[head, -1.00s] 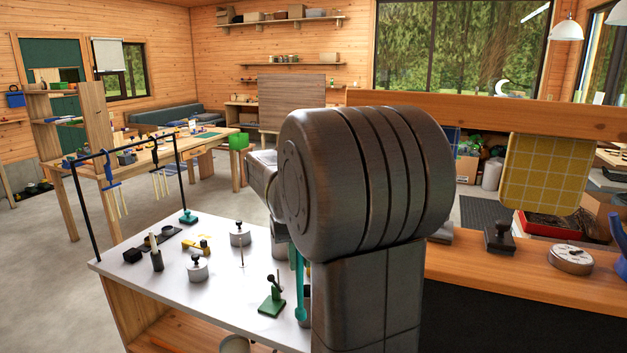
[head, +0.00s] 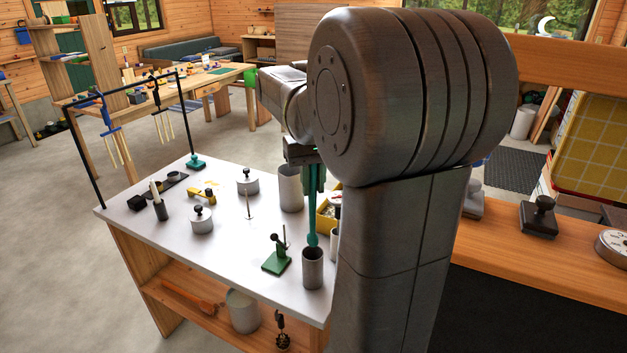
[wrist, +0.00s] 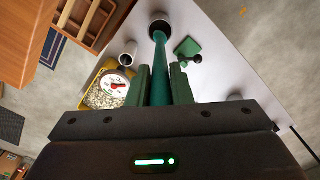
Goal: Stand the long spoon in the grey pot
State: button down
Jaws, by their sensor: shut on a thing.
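The long spoon (head: 312,215) is teal and hangs nearly upright from my gripper. My gripper (head: 313,168) is shut on its upper part; in the wrist view the green fingers (wrist: 160,75) close around the teal shaft (wrist: 159,60). The grey pot (head: 312,272) is a slim open cylinder near the front edge of the white table. The pot also shows in the wrist view (wrist: 160,18), beyond the spoon's end.
A green stand with a lever (head: 277,260) is just left of the pot. A taller grey cylinder (head: 290,188) and a yellow bin (head: 326,216) stand behind. Lidded grey weights (head: 201,220) are further left. My arm hides the table's right side.

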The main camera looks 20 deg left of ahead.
aim_at(313, 197)
jog(key=shift+f+b, duration=2.7)
jog(key=shift+f, duration=2.55)
jog(key=c, duration=1.2)
grip_release()
jog(key=shift+c, duration=0.2)
jog(key=shift+r, duration=0.1)
notch_tip(313, 197, up, 6)
jog(key=p, duration=0.6)
jog(key=shift+f, duration=0.25)
